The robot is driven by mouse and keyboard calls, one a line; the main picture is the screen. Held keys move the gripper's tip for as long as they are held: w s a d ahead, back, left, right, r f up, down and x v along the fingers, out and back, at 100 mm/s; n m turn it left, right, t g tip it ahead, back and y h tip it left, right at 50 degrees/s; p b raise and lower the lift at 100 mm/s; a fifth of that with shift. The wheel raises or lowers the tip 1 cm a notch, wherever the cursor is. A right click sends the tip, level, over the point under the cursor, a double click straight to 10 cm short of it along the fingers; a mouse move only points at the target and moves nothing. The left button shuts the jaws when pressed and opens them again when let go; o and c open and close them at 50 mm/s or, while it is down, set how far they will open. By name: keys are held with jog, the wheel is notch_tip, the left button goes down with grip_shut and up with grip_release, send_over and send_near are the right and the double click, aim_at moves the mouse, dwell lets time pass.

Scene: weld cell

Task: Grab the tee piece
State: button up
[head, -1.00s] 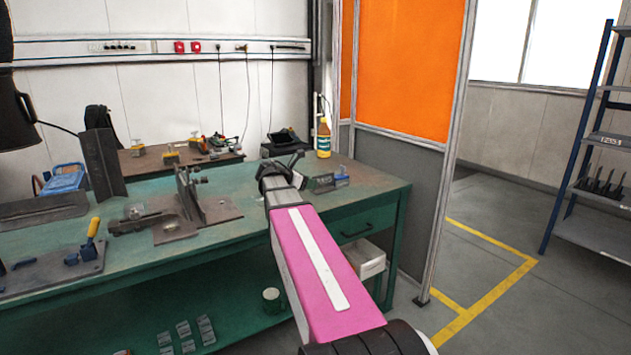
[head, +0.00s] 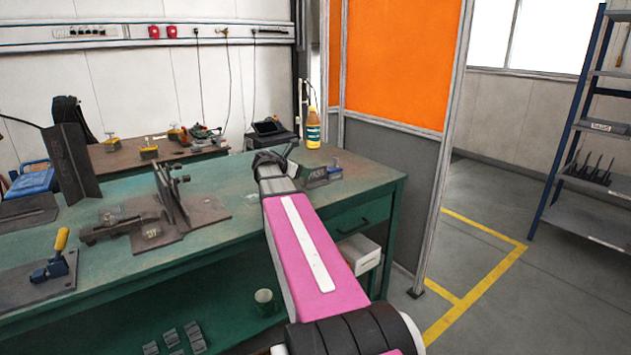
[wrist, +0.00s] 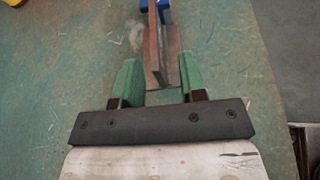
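In the wrist view, a brown-grey metal piece with a flat plate and an upright web, which looks like the tee piece (wrist: 158,50), lies on the green bench top. Its near end reaches between the green fingers of my gripper (wrist: 160,68). The fingers are apart; I see no clear grip on the piece. A blue part (wrist: 165,12) sits at its far end, cut by the frame edge. In the head view, my gripper (head: 274,162) is low over the right part of the bench, and its fingers are mostly hidden. A small grey and blue item (head: 320,178) lies just right of it.
The green workbench (head: 225,240) holds a brown fixture (head: 185,215) and a blue-and-yellow clamp (head: 57,258) to the left. A yellowish bottle (head: 313,130) stands behind my gripper. An orange screen (head: 395,60) bounds the right. Floor beyond is clear.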

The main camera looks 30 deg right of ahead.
aim_at(316, 176)
jog(key=x, duration=0.5)
jog(key=shift+w+r, duration=0.15)
jog(key=shift+w, duration=0.15)
jog(key=shift+c, duration=0.3)
grip_shut()
jog(key=shift+r, duration=0.1)
dwell(0.7)
